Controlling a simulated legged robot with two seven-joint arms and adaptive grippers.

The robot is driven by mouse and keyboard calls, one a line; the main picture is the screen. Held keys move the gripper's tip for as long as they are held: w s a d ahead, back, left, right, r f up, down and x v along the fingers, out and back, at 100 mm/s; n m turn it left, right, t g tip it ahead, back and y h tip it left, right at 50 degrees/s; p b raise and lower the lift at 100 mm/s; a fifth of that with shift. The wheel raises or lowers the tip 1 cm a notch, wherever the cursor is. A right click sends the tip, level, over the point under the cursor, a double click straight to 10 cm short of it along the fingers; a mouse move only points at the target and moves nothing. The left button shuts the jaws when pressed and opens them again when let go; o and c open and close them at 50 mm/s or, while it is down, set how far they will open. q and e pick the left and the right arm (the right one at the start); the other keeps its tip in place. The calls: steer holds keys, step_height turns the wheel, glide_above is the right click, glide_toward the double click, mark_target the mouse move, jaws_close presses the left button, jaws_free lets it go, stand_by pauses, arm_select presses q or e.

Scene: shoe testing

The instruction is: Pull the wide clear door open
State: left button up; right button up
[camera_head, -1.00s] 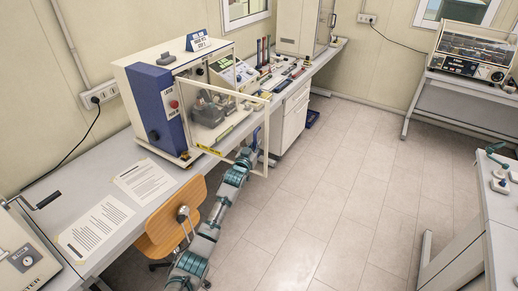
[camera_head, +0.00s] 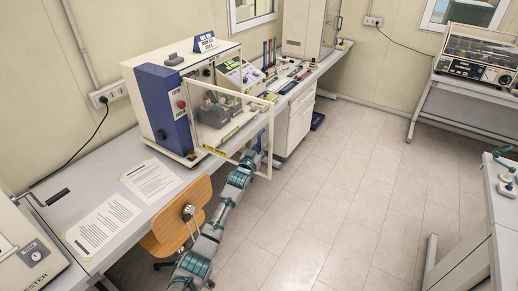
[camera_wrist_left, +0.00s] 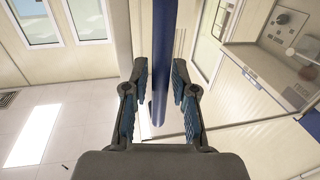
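The wide clear door (camera_head: 238,122) has a cream frame and stands swung out from the front of the blue and cream test machine (camera_head: 165,108). A blue upright handle is at its free edge; it shows as a blue bar (camera_wrist_left: 161,50) in the left wrist view. My left gripper (camera_wrist_left: 160,80) has its two fingers on either side of this bar, with narrow gaps showing, so it looks open around it. In the head view my left gripper (camera_head: 251,156) is at the door's lower outer corner, partly hidden. My right gripper is not in view.
A wooden chair (camera_head: 175,228) stands beside my left arm. Printed sheets (camera_head: 103,223) lie on the bench (camera_head: 140,212). A drawer cabinet (camera_head: 294,128) is right of the door. The floor (camera_head: 335,190) to the right is open, up to another table (camera_head: 475,240).

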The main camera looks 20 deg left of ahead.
arm_select(q)
steer(key=s, duration=1.2)
steer(key=shift+f, duration=0.1)
step_height(320, 180, down, 22)
steer(key=s+g+b, duration=0.1)
steer(key=s+g, duration=0.2)
steer(key=g, duration=0.1)
steer(key=s+d+f+g, duration=0.1)
steer(key=s+f, duration=0.3)
steer(key=f, duration=0.4)
steer(key=s+f+g+b, duration=0.15)
steer(key=s+f, duration=0.25)
steer(key=f, duration=0.5)
steer(key=s+d+f+g, duration=0.1)
steer(key=s+f+g, duration=0.1)
steer(key=s+f, duration=0.45)
steer(key=s+d+f+m+g+b, duration=0.1)
steer(key=s+d+f+g, duration=0.15)
steer(key=s+f, duration=1.2)
steer(key=s+d+f+m+g, duration=0.1)
steer(key=s+f+g, duration=0.3)
steer(key=s+f, duration=1)
steer(key=s+d+g, duration=0.2)
steer(key=s, duration=1.6)
steer(key=shift+s+m+b, duration=0.2)
steer(key=shift+m+b, duration=0.1)
steer(key=shift+b, duration=0.1)
steer(key=shift+a, duration=0.1)
